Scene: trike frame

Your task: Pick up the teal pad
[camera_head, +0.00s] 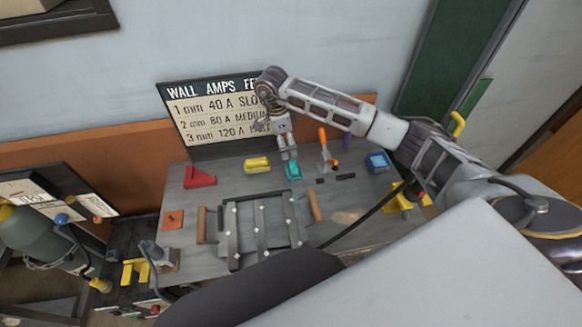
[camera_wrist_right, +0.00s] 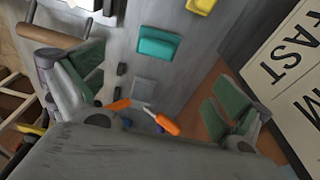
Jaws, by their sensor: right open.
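The teal pad (camera_head: 293,171) lies on the grey workbench (camera_head: 190,262), toward the back middle. In the right wrist view the teal pad (camera_wrist_right: 158,43) shows whole, ahead of the fingers and in the gap between them. My right gripper (camera_head: 288,153) points down just above and behind the pad in the head view. In the wrist view its green-padded fingers (camera_wrist_right: 155,82) are wide apart with nothing between them. I cannot tell the exact height above the pad. My left gripper is not in view.
A yellow block (camera_head: 257,164) lies left of the pad, and an orange-handled tool (camera_head: 323,140) right of it. A blue block (camera_head: 377,162) is further right. A red wedge (camera_head: 199,177) is at the left. The trike frame (camera_head: 262,226) fills the front. A sign (camera_head: 205,107) stands behind.

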